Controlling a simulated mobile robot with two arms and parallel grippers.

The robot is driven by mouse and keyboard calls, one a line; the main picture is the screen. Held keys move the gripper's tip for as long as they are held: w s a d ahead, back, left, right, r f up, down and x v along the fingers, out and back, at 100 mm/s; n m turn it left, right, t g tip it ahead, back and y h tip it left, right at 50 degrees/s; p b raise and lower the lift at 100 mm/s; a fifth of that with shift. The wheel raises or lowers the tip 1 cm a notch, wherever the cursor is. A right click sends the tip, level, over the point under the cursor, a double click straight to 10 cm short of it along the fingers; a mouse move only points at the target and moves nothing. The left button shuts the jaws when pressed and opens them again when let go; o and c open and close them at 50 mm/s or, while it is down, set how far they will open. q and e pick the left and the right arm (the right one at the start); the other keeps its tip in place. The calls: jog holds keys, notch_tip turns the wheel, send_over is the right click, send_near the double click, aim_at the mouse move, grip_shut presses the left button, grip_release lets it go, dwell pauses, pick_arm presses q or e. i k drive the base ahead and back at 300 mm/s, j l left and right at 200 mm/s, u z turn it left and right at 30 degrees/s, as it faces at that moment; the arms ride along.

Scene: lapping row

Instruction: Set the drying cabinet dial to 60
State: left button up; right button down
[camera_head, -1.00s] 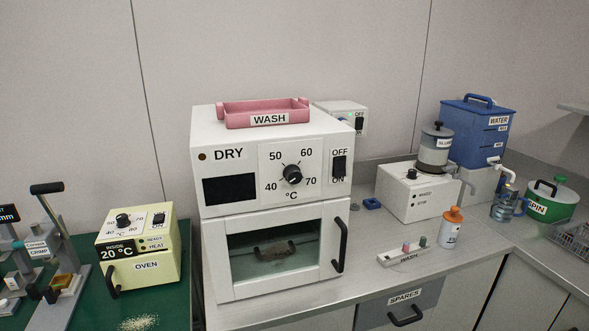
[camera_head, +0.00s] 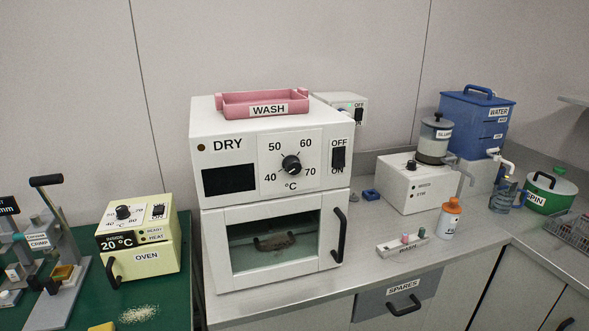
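The drying cabinet (camera_head: 215,225) is a white box marked DRY on the bench, with a dark blank display (camera_head: 229,179). Its black round dial (camera_head: 291,164) sits on a white panel with 40, 50, 60 and 70 around it and °C below. A small light mark seems to be on the dial's lower right, towards 70, but it is too small to be sure. The OFF/ON switch (camera_head: 338,158) is right of the dial. The glass door (camera_head: 275,243) is closed, with a dark handled item behind it. Neither of my grippers is in view.
A pink WASH tray (camera_head: 262,103) sits on top of the cabinet. A pale yellow oven (camera_head: 140,240) stands left on a green mat. A SLURRY machine (camera_head: 408,188), orange-capped bottle (camera_head: 450,218) and blue WATER tank (camera_head: 474,125) stand right. Nothing blocks the dial's front.

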aim_at(291, 164)
jog(key=i+l+u, duration=0.1)
jog(key=l, duration=0.6)
jog(key=i+l, duration=0.1)
jog(key=l, duration=0.6)
jog(key=i+l+u, duration=0.15)
jog(key=l, duration=0.6)
jog(key=k, duration=0.05)
